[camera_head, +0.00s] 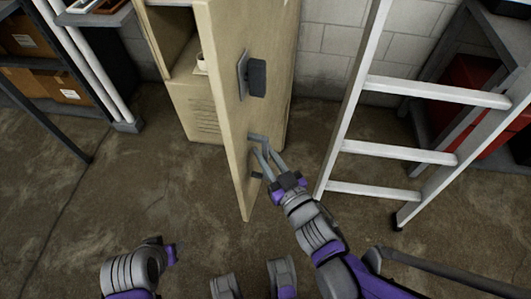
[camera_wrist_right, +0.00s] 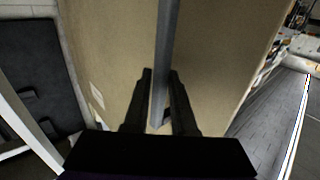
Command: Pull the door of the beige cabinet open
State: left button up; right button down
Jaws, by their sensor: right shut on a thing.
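The beige cabinet (camera_head: 193,104) stands at top centre in the head view, with part of its inside showing. Its door (camera_head: 222,100) is swung out toward me, outer face to the right. My right gripper (camera_head: 262,153) is shut on the grey door handle (camera_head: 257,137), low on that face. In the right wrist view the handle (camera_wrist_right: 166,50) runs between the fingers (camera_wrist_right: 160,90), with the beige door (camera_wrist_right: 115,50) behind it. My left gripper (camera_head: 170,254) is at lower left, apart from the cabinet; its fingers cannot be made out.
A ladder (camera_head: 402,152) stands right of the door, close to my right arm. A shelf with cardboard boxes (camera_head: 55,84) is at far left. A small white cup (camera_head: 201,62) sits inside the cabinet. The concrete floor (camera_head: 130,190) left of the door is clear.

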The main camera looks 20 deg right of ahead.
pick_arm(q)
jog(key=shift+s+d, duration=0.15)
jog(key=shift+d, duration=0.05)
pick_arm(e)
jog(key=shift+s+d, duration=0.1)
jog(key=shift+d, duration=0.2)
jog(key=c, duration=0.8)
grip_release()
jog(key=shift+c, duration=0.2)
